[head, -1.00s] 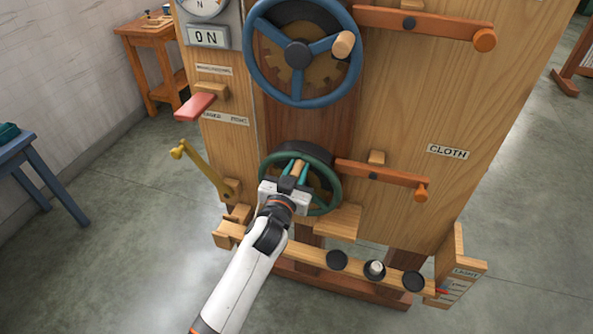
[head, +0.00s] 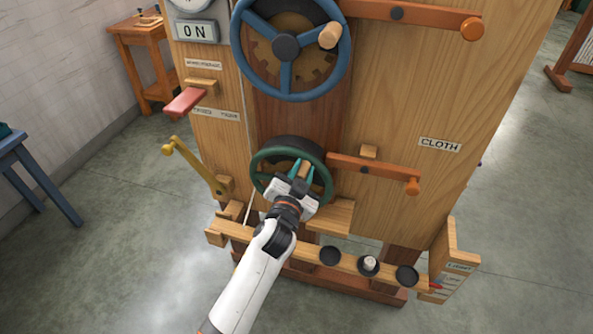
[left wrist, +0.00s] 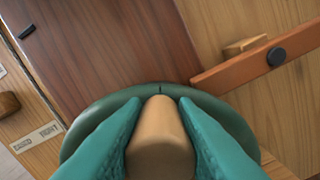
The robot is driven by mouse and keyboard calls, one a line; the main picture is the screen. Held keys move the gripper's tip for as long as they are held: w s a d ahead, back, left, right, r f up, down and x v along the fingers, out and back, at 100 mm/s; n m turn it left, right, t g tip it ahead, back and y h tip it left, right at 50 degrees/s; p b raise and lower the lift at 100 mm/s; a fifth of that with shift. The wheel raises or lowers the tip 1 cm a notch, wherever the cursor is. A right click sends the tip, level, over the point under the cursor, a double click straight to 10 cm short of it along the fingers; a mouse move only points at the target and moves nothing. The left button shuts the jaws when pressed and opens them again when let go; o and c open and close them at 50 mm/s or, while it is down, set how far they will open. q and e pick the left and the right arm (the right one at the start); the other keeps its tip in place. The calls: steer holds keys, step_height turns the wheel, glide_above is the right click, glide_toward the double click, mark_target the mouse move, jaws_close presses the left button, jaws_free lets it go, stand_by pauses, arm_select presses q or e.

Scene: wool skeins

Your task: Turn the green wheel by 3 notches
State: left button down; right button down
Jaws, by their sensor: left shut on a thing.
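The green wheel (head: 259,160) is on the lower front of the wooden machine, under a larger blue wheel. In the left wrist view its green rim (left wrist: 211,103) arcs behind the fingers, with a small dark mark at its top. My left gripper (head: 302,170) is shut on the wheel's wooden handle; the handle (left wrist: 158,135) shows between the teal fingers in the left wrist view. The handle is at the upper right part of the wheel in the head view. The gripper hides part of the wheel's hub and lower rim. My right gripper is not in view.
The blue wheel (head: 286,95) with its own knob is above. An orange lever (head: 375,172) is close to the green wheel's right. A brass crank (head: 195,166) and a red paddle (head: 185,101) are at left. A rail with black cups (head: 330,256) runs below.

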arm_select(q)
steer(key=shift+s+d+f+m, duration=0.2)
steer(key=shift+d+f+m, duration=0.2)
steer(key=shift+d+m, duration=0.25)
steer(key=c, duration=1.1)
jaws_free()
steer(key=shift+c, duration=0.2)
steer(key=shift+s, duration=0.1)
steer(key=shift+s+a, duration=0.15)
steer(key=shift+s, duration=0.1)
steer(key=b+v, duration=0.1)
steer(key=v, duration=1)
steer(key=shift+s+b, duration=0.15)
steer(key=shift+b, duration=0.2)
